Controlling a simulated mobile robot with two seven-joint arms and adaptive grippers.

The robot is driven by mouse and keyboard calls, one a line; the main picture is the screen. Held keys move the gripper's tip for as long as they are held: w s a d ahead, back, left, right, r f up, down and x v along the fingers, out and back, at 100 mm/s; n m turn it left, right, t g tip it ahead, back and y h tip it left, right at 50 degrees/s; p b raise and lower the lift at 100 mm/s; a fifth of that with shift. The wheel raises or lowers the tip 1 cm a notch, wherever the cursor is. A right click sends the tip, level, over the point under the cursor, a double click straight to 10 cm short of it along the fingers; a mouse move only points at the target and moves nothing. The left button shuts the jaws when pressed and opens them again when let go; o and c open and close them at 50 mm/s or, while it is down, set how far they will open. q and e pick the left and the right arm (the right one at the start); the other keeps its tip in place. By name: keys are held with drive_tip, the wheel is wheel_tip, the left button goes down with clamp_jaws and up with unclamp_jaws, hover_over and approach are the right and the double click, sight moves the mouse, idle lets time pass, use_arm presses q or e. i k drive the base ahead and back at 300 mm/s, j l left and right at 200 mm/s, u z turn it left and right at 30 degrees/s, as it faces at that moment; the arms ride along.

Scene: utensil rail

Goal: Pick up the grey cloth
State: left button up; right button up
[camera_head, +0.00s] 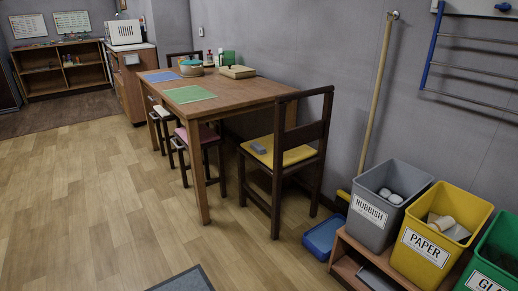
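A small grey folded item, which looks like the grey cloth (259,149), lies on the yellow seat (287,157) of the dark wooden chair at the near right end of the table. It sits towards the seat's left front part and nothing covers it. Neither of my grippers shows in the head view.
A wooden table (240,92) stands along the wall with stools under its left side. Grey rubbish (370,229), yellow paper (419,258) and green glass (496,250) bins stand at right. A blue dustpan (322,240) and a broom (377,90) are near the chair. Floor at left is clear.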

sight(255, 146)
drive_tip(key=i+j+z, duration=0.1)
drive_tip(key=j+z, duration=0.15)
drive_tip(key=z, duration=0.15)
drive_tip(key=i+j+z, duration=0.1)
drive_tip(key=j+z, duration=0.6)
drive_tip(key=j, duration=0.7)
drive_tip(key=i, duration=0.1)
